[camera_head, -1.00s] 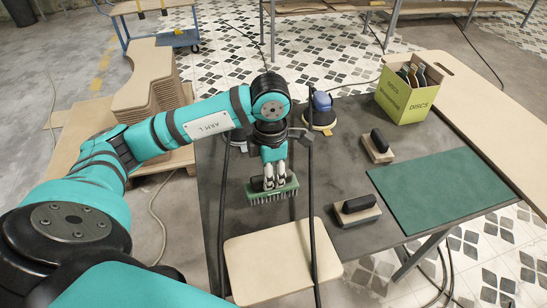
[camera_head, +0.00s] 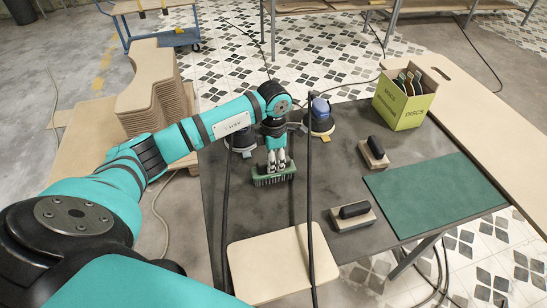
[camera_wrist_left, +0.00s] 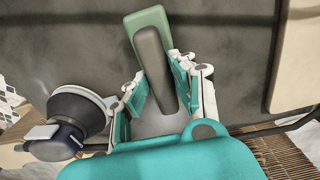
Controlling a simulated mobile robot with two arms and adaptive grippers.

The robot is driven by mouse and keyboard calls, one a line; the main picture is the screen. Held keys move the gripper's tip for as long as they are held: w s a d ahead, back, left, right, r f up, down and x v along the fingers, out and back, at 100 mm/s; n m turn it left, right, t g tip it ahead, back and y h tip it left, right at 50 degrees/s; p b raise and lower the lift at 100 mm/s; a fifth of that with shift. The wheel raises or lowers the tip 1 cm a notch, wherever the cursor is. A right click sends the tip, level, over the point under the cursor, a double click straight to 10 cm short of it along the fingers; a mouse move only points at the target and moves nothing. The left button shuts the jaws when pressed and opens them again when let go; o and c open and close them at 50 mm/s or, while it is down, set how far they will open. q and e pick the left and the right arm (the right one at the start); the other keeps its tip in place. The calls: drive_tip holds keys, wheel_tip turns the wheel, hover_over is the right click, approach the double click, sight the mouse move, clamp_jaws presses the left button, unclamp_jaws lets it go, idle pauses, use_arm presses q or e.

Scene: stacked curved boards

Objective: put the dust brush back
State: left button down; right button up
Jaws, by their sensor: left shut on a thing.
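The dust brush (camera_head: 275,180) has a green block with bristles pointing down over the dark tabletop. My left gripper (camera_head: 277,160) is shut on its handle from above. In the left wrist view, the brush's green block (camera_wrist_left: 147,20) and dark grey handle (camera_wrist_left: 155,70) lie between the two fingers of my left gripper (camera_wrist_left: 158,82). I cannot tell whether the bristles touch the table. My right gripper is not in view.
Two sanders stand close behind the brush, one at centre (camera_head: 319,116) and one partly hidden (camera_head: 243,142). Black cables hang in front. Sanding blocks (camera_head: 374,153) (camera_head: 352,215), a green mat (camera_head: 435,194), a disc box (camera_head: 402,105) and a beige board (camera_head: 280,265) lie around.

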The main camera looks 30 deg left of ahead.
use_arm(q)
drive_tip(key=shift+f, duration=0.1)
drive_tip(key=c, duration=1.6)
unclamp_jaws()
drive_tip(key=shift+f, duration=0.1)
drive_tip(key=o, duration=0.5)
drive_tip(key=shift+r, duration=0.55)
wheel_tip(320, 180, up, 11)
drive_tip(key=b, duration=0.3)
drive_tip(key=shift+r, duration=0.2)
